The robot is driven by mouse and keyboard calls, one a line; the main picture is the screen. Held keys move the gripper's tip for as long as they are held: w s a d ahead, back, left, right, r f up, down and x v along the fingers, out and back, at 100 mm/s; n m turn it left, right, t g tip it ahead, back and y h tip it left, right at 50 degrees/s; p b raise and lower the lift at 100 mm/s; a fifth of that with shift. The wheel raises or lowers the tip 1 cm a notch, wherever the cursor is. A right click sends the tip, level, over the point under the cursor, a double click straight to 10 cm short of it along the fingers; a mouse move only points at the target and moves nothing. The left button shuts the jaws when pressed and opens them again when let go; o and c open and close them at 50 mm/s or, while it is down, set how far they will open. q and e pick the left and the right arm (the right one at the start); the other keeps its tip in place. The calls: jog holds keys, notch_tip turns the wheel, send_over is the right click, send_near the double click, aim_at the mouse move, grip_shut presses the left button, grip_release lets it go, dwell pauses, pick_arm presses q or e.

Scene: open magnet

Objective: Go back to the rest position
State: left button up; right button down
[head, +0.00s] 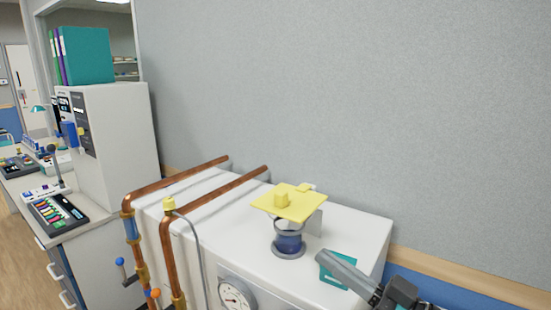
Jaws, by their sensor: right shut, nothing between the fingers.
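My right gripper (350,269) comes in at the lower right, in front of the white cabinet (345,225). It is shut and holds nothing. Its fingers point to the upper left, over a teal patch on the cabinet, and stand apart from the yellow plate (297,207). That flat yellow plate, with a small knob, sits tilted over a dark blue cylinder (289,241) on the cabinet top. My left gripper does not show.
Copper pipes (171,258) with valves run along the cabinet's left side, and a round gauge (235,295) is on its front. A desk with a keypad (58,214) and a tall grey unit (122,135) stands at left. A bare grey wall (340,90) is behind.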

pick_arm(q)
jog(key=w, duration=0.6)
pick_arm(e)
jog(key=s+a+f+m+g+h, duration=0.1)
jog(key=a+f+h, duration=0.1)
jog(key=f+h, duration=0.35)
jog(key=a+f+m+h, duration=0.1)
jog(key=a+f+h, duration=0.15)
jog(key=f, duration=0.55)
jog(key=s+d+f+m+g+h, duration=0.2)
jog(key=s+d+f+g+h, duration=0.2)
jog(key=s+d+f, duration=0.4)
jog(key=s+d+f+m+g+h, duration=0.2)
jog(key=s+d+f+g+h, duration=0.25)
jog(key=s, duration=0.55)
notch_tip(320, 180, down, 25)
jog(key=s+a+g+b, duration=0.1)
jog(key=s+b, duration=0.1)
jog(key=b, duration=0.2)
pick_arm(q)
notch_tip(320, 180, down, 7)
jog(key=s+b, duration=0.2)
jog(key=b, duration=0.1)
pick_arm(e)
jog(key=s+d+f+g, duration=0.1)
jog(key=s+d+f, duration=0.1)
jog(key=s+f, duration=1.3)
notch_tip(320, 180, down, 3)
jog(key=shift+s+d, duration=0.35)
